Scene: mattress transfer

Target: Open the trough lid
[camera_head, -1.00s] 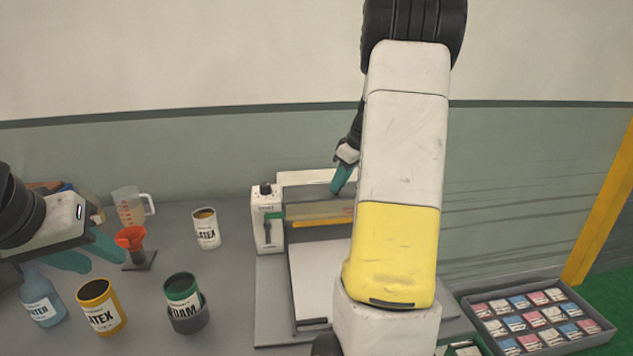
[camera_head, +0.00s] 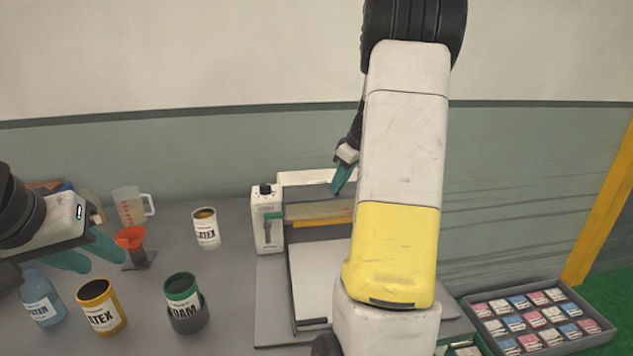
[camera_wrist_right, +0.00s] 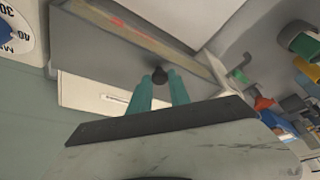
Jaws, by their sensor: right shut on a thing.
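The trough (camera_head: 318,210) is a long, narrow part of the white machine on the table, with a yellow strip along its front. My right gripper (camera_wrist_right: 160,77) is shut on a small dark knob (camera_wrist_right: 159,73), which sits between its teal fingertips at the edge of a grey panel (camera_wrist_right: 105,45). In the head view the right gripper (camera_head: 338,187) is above the trough's back edge, partly hidden by my arm. I cannot tell how far the lid is raised. My left gripper (camera_head: 92,255) hangs over the table's left side, apart from the trough; its finger gap is unclear.
A tray of packets (camera_head: 488,345) lies at the right.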

